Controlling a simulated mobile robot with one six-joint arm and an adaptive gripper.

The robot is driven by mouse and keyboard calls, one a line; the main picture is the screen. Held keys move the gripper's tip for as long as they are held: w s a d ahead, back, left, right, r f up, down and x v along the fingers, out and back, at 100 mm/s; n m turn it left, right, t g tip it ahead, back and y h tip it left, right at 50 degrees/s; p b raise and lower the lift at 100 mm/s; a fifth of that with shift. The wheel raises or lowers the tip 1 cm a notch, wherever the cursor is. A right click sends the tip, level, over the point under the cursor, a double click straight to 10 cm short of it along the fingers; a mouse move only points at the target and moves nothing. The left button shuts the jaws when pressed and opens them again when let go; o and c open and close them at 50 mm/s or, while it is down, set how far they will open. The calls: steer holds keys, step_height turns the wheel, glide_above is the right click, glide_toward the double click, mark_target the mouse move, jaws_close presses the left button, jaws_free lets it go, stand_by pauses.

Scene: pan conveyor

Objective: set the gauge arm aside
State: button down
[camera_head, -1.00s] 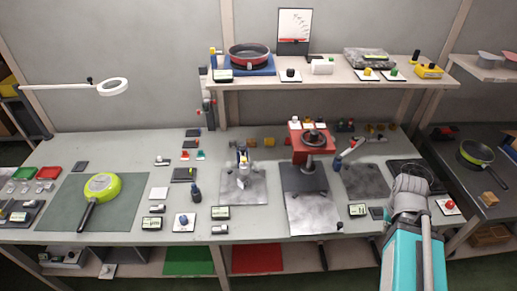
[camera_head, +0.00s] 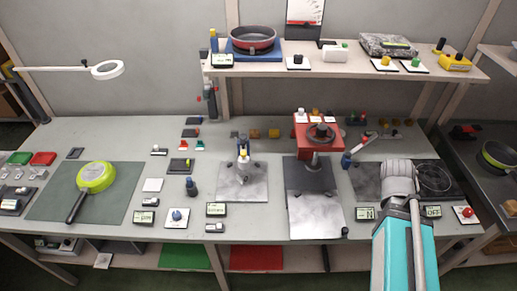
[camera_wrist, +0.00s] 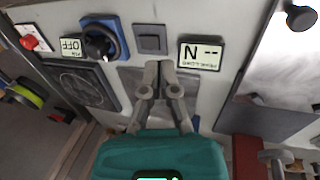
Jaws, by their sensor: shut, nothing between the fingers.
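The likely gauge arm (camera_head: 365,142) is a slim pale arm slanting up and right from a blue joint. It stands near the back of a grey mottled plate (camera_head: 366,180), right of the red stand, in the head view. My gripper (camera_wrist: 158,66) is shut and empty in the wrist view, its fingertips over the worktop beside the dark square and the display. In the head view my wrist (camera_head: 398,172) is in front of the plate's right part and hides the fingertips. The gauge arm cannot be made out in the wrist view.
A black hotplate (camera_head: 434,178) lies just right of my wrist. A blue knob box (camera_wrist: 102,40) and a lit display (camera_wrist: 200,54) sit near my fingertips. The red stand (camera_head: 305,136) is to the left. The shelf (camera_head: 340,68) overhangs the back.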

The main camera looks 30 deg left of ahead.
steer(key=w+a+f+n+t+b, duration=0.1)
steer(key=a+n+t+b, duration=0.2)
steer(key=a+n, duration=0.2)
steer(key=w+a+f+n+t+h+b, duration=0.1)
steer(key=a+n+t+b, duration=0.2)
steer(key=a+n, duration=0.3)
steer(key=w+a+f+n+t+h+b, duration=0.1)
steer(key=a+n+t+b, duration=0.2)
steer(key=a, duration=0.8)
steer(key=shift+w+n+b, duration=0.25)
steer(key=shift+n+b, duration=0.7)
steer(key=shift+n, duration=0.25)
steer(key=s+a+n+t+y+b, duration=0.2)
steer(key=s+a+n, duration=0.2)
steer(key=a, duration=0.4)
steer(key=s+a+r+n+t+y+b, duration=0.1)
steer(key=s+a+n+t+y+b, duration=0.1)
steer(key=a+n, duration=0.5)
steer(key=s+a+n+t+y+b, duration=0.3)
steer(key=s+a+n+b, duration=0.1)
steer(key=a, duration=0.5)
steer(key=shift+s+r+n+y, duration=0.3)
steer(key=shift+s+n, duration=0.4)
steer(key=shift+s, duration=0.35)
